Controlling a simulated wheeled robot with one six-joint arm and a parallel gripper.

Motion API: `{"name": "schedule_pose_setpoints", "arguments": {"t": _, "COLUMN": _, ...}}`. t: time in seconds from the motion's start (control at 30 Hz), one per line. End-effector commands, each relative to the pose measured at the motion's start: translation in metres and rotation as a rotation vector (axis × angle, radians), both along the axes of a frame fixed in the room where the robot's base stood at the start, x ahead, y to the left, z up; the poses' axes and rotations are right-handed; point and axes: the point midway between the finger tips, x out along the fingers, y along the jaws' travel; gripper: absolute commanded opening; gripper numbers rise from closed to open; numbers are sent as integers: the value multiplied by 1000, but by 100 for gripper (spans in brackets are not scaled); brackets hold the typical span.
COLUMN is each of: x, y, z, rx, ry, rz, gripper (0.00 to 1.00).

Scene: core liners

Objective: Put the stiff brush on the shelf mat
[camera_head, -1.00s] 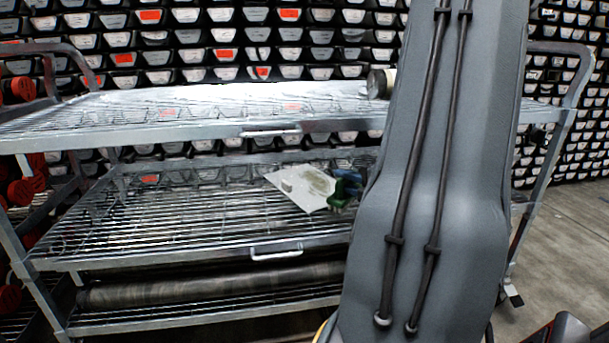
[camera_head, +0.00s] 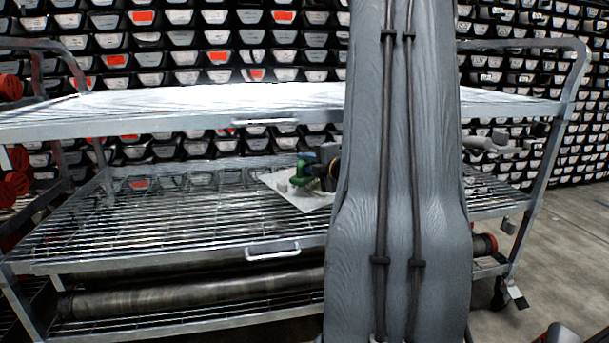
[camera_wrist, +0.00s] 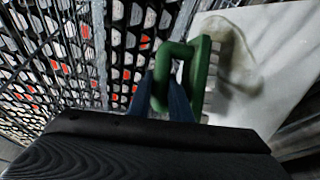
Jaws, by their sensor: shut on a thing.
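The stiff brush has a green loop-shaped handle and pale bristles (camera_wrist: 188,78); it also shows in the head view (camera_head: 302,174). My gripper (camera_head: 327,166) is shut on the brush; its dark blue fingers (camera_wrist: 170,98) grip the green handle in the wrist view. The shelf mat (camera_head: 315,200) is a whitish sheet on the cart's middle wire shelf, and my arm hides its right part. In the wrist view the mat (camera_wrist: 285,60) lies behind and right of the brush and has a brownish stain. I cannot tell whether the brush touches it.
The wire cart's top shelf (camera_head: 180,105) spans above the middle shelf (camera_head: 150,225), where the left side is bare. A long dark tube (camera_head: 190,293) lies on the bottom shelf. A grey object (camera_head: 487,143) is at the right. Racks of core trays fill the background.

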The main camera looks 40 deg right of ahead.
Motion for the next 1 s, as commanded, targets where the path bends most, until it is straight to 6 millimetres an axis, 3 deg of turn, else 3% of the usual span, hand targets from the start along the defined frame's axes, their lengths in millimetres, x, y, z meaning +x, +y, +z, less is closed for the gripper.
{"name": "schedule_pose_setpoints", "arguments": {"t": 0.03, "x": 0, "y": -1, "z": -14, "rx": 2, "ry": 2, "rz": -1, "gripper": 0}}
{"name": "schedule_pose_setpoints", "arguments": {"t": 0.13, "x": 0, "y": -1, "z": -26, "rx": 2, "ry": 1, "rz": -1, "gripper": 0}}
{"name": "schedule_pose_setpoints", "arguments": {"t": 0.57, "x": -1, "y": 0, "z": -30, "rx": 2, "ry": 1, "rz": -1, "gripper": 0}}
{"name": "schedule_pose_setpoints", "arguments": {"t": 0.6, "x": -1, "y": 0, "z": -30, "rx": 1, "ry": 1, "rz": -1, "gripper": 23}}
{"name": "schedule_pose_setpoints", "arguments": {"t": 0.7, "x": -1, "y": 0, "z": -30, "rx": 1, "ry": 1, "rz": -1, "gripper": 37}}
{"name": "schedule_pose_setpoints", "arguments": {"t": 1.0, "x": -2, "y": 0, "z": -26, "rx": 1, "ry": 2, "rz": -1, "gripper": 37}}
